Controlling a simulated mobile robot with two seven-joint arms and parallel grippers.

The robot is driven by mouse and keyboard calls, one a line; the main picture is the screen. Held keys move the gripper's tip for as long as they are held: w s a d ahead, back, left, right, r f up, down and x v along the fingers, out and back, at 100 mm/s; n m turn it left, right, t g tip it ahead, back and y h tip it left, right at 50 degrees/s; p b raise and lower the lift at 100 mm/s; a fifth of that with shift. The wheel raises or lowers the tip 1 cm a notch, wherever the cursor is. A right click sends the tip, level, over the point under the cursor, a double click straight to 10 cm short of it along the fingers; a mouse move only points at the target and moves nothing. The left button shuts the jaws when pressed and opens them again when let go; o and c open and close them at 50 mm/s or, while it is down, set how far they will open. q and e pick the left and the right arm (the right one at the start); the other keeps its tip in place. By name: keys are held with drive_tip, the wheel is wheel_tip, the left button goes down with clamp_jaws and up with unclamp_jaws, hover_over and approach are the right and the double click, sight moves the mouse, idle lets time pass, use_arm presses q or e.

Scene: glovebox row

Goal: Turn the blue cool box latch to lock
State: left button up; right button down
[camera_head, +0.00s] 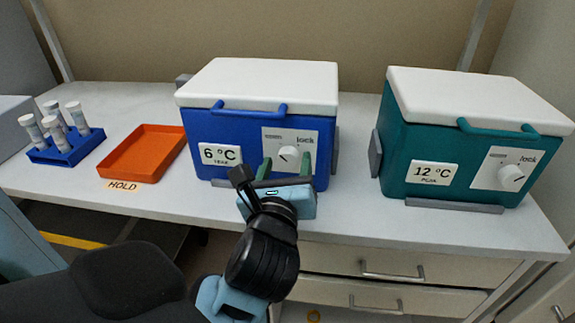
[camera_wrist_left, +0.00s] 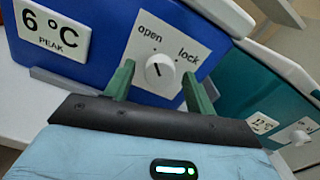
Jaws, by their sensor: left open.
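The blue cool box (camera_head: 256,122) has a white lid and a "6 °C" label. Its latch is a round white knob (camera_head: 289,154) on a white plate with "open" and "lock" printed above. In the left wrist view the knob (camera_wrist_left: 160,70) has a short dark mark; I cannot tell its exact setting. My left gripper (camera_head: 285,166) is open in front of the plate, with its green fingers spread either side of the knob. In the left wrist view a gap shows between the knob and each finger. My right gripper is not in view.
A teal cool box (camera_head: 395,150) labelled "12 °C" with a similar latch stands at the right. An orange tray (camera_head: 143,153) and a blue tube rack (camera_head: 66,148) stand at the left. Drawers with handles (camera_head: 392,272) are below the white bench.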

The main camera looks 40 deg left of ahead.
use_arm(q)
drive_tip(key=shift+w+a+r, duration=0.1)
drive_tip(key=shift+w+a, duration=0.2)
drive_tip(key=shift+w, duration=0.1)
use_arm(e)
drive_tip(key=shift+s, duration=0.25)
